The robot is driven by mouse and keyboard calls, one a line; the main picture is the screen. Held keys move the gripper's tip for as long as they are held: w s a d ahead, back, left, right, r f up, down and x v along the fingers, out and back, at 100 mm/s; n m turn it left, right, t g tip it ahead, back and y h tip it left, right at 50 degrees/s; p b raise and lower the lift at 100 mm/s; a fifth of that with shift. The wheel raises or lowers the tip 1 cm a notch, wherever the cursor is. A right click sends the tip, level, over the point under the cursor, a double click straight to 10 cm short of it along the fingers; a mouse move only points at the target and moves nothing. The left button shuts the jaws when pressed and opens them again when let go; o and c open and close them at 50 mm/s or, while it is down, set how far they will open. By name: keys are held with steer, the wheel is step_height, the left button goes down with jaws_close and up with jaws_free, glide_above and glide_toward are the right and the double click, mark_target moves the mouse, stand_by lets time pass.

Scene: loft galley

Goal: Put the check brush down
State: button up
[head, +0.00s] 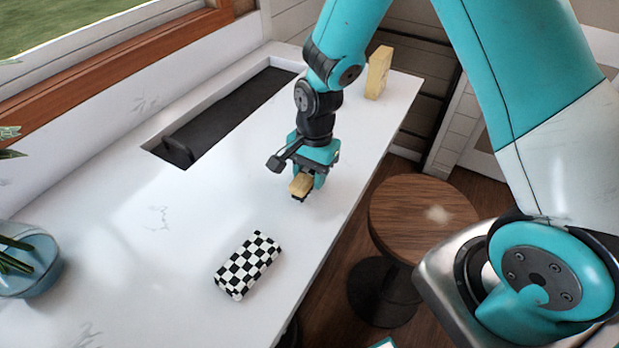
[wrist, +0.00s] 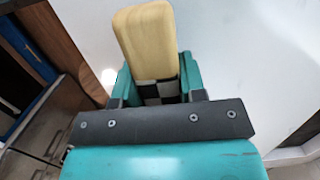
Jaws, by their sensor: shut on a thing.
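My gripper (head: 309,178) is low over the white counter (head: 190,230), near its right edge. It is shut on the check brush (head: 301,185), of which a pale wooden block shows at the fingertips. In the wrist view, the check brush (wrist: 146,40) has a tan block end and a black-and-white checked part between the fingers of my gripper (wrist: 158,88). The fingers hide part of it. I cannot tell whether it touches the counter.
A black-and-white checked block (head: 248,265) lies on the counter nearer the camera. A yellow block (head: 378,73) stands at the far end. A dark sink (head: 225,112) is at the left. Counter around the gripper is clear.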

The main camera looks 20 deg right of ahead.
steer(key=shift+f, duration=1.2)
steer(key=shift+f, duration=0.1)
steer(key=o, duration=1)
steer(key=shift+c, duration=0.2)
